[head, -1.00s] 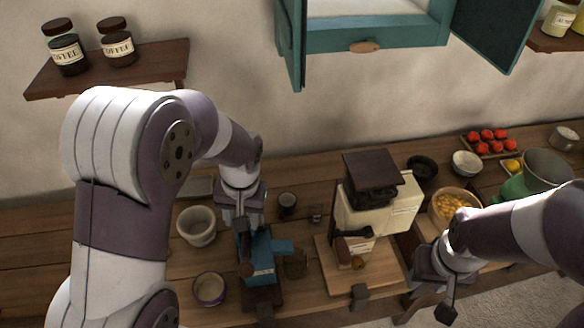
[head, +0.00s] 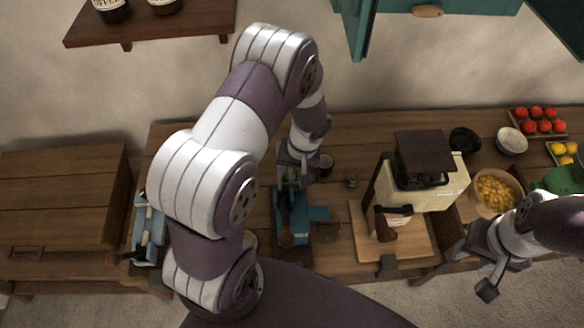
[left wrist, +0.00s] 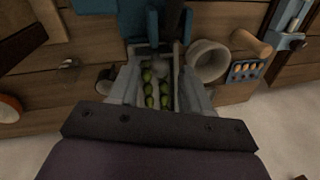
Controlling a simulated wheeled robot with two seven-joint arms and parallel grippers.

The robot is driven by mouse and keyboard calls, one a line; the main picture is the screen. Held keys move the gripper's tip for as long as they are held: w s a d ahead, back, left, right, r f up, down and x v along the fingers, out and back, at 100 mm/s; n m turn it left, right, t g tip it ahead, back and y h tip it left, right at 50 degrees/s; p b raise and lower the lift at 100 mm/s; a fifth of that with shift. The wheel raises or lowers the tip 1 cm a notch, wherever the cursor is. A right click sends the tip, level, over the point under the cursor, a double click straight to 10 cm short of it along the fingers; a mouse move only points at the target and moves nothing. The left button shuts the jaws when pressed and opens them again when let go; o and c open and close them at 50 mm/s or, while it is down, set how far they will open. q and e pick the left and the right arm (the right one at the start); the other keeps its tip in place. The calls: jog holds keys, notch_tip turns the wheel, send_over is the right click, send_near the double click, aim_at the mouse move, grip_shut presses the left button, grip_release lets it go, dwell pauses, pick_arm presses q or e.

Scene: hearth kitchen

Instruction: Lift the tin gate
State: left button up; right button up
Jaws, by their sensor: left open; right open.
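A blue hand-worked device (head: 291,212) stands on the counter; it also shows at the top of the left wrist view (left wrist: 138,22). In the left wrist view, a chute with two rows of green fruits (left wrist: 150,90) runs out from it. Small grey metal parts show where the chute meets the device; I cannot tell surely which is the tin gate. My left gripper (head: 296,180) is open above the chute, its fingers on either side of it (left wrist: 160,82). I cannot tell if they touch it. My right gripper (head: 474,268) is open and empty at the counter's front right.
A cream-and-brown mill (head: 430,180) stands on a board right of the blue device. A white bowl (left wrist: 208,62) is close beside my left fingers. A bowl of yellow pieces (head: 497,192) is near my right arm. Another blue device (head: 150,235) stands at left.

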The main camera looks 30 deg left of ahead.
pick_arm(q)
jog(key=shift+s+d+f, duration=0.15)
jog(key=shift+s+d, duration=0.1)
jog(key=shift+s, duration=0.1)
jog(key=shift+c, duration=0.3)
jog(key=shift+w+a+f, duration=0.1)
jog(key=shift+w+a, duration=0.1)
grip_shut()
jog(key=shift+r+p, duration=0.5)
jog(key=shift+r, duration=0.7)
pick_arm(e)
jog(key=shift+s+d+r, duration=0.15)
jog(key=shift+s+r, duration=0.1)
jog(key=shift+r, duration=0.3)
pick_arm(q)
jog(key=shift+o, duration=0.3)
grip_release()
jog(key=shift+s, duration=0.1)
jog(key=shift+d, duration=0.1)
jog(key=shift+r, duration=0.1)
pick_arm(e)
jog(key=shift+f, duration=0.1)
